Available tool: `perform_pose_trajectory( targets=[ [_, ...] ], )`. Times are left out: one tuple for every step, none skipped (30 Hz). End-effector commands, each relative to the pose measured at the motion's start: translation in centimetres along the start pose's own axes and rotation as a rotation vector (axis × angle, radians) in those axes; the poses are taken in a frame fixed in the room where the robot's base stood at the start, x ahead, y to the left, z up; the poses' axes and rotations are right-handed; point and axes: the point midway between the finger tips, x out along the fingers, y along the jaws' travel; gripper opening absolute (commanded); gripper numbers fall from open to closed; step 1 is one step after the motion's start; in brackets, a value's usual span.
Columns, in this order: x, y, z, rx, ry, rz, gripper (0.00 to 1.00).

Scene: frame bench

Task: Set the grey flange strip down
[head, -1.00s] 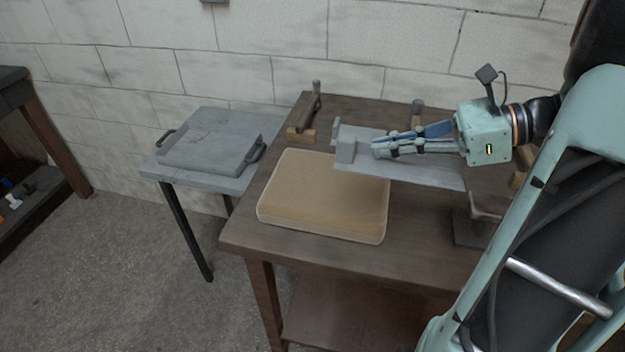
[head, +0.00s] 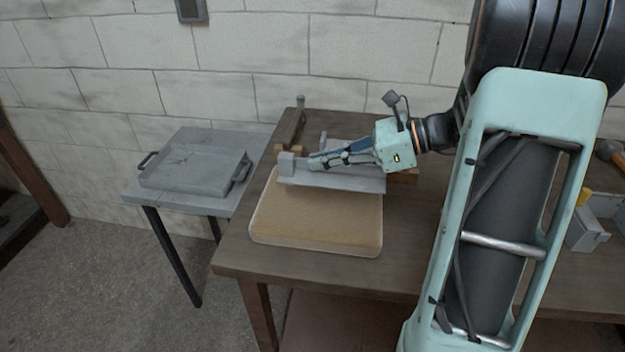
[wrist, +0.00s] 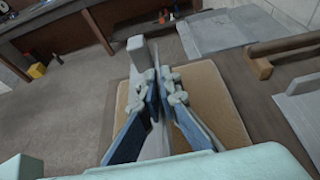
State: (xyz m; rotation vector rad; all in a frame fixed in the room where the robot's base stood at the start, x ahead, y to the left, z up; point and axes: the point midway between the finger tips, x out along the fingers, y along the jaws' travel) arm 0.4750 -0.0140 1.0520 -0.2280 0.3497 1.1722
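The grey flange strip (head: 345,182) is a long light-grey piece with a raised rib and a block at its left end. My gripper (head: 318,162) is shut on the rib, coming from the right. In the wrist view the strip (wrist: 137,56) runs forward between the two fingers (wrist: 163,92), with its end block beyond the fingertips. The strip hangs level over the back part of a tan pad (head: 315,225) on the brown bench. A shadow lies on the pad below it. The pad also shows beneath the fingers in the wrist view (wrist: 215,95).
A small grey table (head: 190,202) with a grey tray (head: 190,172) stands left of the bench (head: 420,215). A wooden-based clamp (head: 295,130) stands behind the pad. A hammer (head: 610,152) and grey blocks (head: 585,232) lie at the right. The wall is close behind.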

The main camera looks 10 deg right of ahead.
Motion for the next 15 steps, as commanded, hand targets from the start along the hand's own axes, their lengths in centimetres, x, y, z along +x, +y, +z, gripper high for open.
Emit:
perform_pose_trajectory(
  targets=[
    [0.9, -0.4, -0.6, 0.001, -0.002, 0.003, 0.0],
    [1.2, -0.6, -0.8, 0.001, -0.002, 0.002, 0.0],
    [1.7, -0.8, -1.1, 0.001, -0.002, 0.001, 0.0],
    [1.9, -1.0, -1.2, -0.001, -0.001, 0.001, 0.0],
    [2.1, -1.1, -1.4, -0.002, -0.002, 0.001, 0.0],
    [2.3, -1.2, -1.5, -0.002, -0.002, 0.001, 0.0],
    [2.4, -1.2, -1.6, -0.002, -0.002, 0.001, 0.0],
    [2.5, -1.3, -1.6, -0.002, -0.002, 0.001, 0.0],
    [2.7, -1.4, -1.7, -0.002, -0.002, 0.001, 0.0],
    [2.9, -1.5, -1.9, -0.001, -0.002, 0.001, 0.0],
    [3.1, -1.6, -2.0, -0.001, -0.002, 0.001, 0.0],
    [3.5, -1.8, -2.3, 0.0, -0.002, 0.001, 0.0],
    [3.8, -1.9, -2.7, 0.002, -0.002, 0.0, 0.0],
    [3.9, -1.8, -3.3, 0.003, -0.002, 0.0, 0.0],
    [4.1, -1.8, -3.9, 0.003, -0.002, 0.0, 0.0]
  ],
)
